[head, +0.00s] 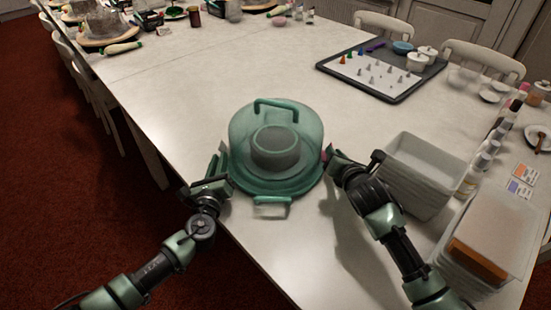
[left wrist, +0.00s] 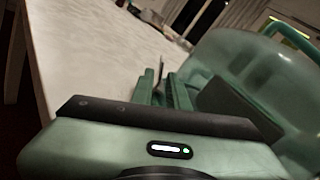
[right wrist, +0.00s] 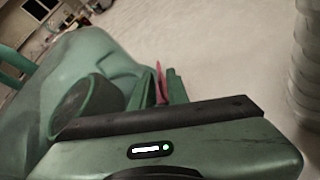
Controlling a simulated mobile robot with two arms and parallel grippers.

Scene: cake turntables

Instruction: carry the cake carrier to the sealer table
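The cake carrier (head: 247,124), a translucent green dome with a round grey-green form in its middle, stands upright on the long pale table. It has a green handle at its far side and another at its near side. My left gripper (head: 220,170) is at its left side, my right gripper (head: 333,160) at its right side. The carrier also shows in the left wrist view (left wrist: 220,62) and right wrist view (right wrist: 85,65). Both finger pairs look close together; a thin pink strip (right wrist: 160,82) stands by the right fingers. Whether either grips the carrier is hidden.
Stacked clear tubs (head: 422,168) stand close right of my right gripper. A dark tray (head: 385,70) with small piping tips lies far right. Bottles line the right edge. A wooden board (head: 103,41) is far left.

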